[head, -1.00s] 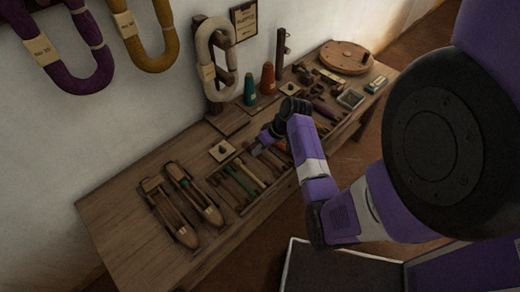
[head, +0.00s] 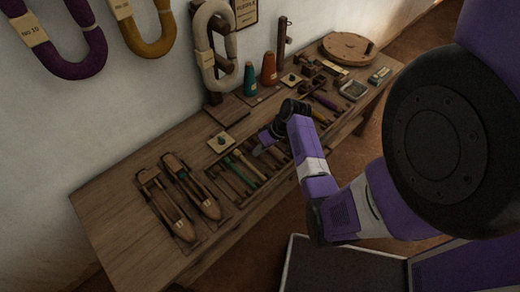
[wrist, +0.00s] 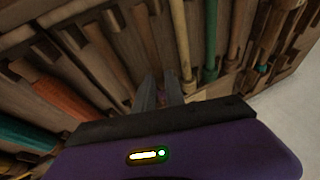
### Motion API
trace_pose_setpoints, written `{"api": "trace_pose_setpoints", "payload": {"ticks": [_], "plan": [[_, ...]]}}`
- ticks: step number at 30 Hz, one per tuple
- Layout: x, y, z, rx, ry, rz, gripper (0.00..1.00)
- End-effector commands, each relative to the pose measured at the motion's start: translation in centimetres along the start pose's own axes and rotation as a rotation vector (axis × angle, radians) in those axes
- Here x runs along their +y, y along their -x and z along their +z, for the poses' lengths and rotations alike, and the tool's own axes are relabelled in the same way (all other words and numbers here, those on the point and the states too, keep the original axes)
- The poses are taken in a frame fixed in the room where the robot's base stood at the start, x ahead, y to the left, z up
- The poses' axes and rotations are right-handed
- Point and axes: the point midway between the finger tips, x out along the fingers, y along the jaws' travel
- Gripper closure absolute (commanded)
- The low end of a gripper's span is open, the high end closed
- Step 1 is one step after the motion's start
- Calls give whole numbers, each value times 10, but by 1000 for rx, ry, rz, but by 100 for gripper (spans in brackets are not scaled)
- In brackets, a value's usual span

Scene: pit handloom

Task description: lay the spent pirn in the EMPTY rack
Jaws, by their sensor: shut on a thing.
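In the head view my gripper (head: 260,150) is low over the row of pirn racks on the bench, pointing down and left. In the wrist view its two fingers (wrist: 160,92) are close together, shut on a small brownish thing, probably the spent pirn, mostly hidden between them. A bare brown wooden stick (wrist: 143,40) shows just beyond the fingers; I cannot tell whether it is the held one. To its right lie a yellowish pirn (wrist: 182,40) and a green pirn (wrist: 211,40) in the rack slots. The labels of the racks are not readable.
Two wooden shuttles (head: 192,186) lie on the bench left of the racks. An orange pirn (wrist: 58,98) and a teal pirn (wrist: 25,136) lie left in the wrist view. Teal (head: 250,79) and orange (head: 269,69) cones stand behind. The bench's left end is clear.

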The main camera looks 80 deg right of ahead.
Motion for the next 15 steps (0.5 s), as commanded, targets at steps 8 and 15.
{"api": "trace_pose_setpoints", "payload": {"ticks": [8,15], "plan": [[0,0,0,0,0,0,64],[0,0,0,0,0,0,60]]}}
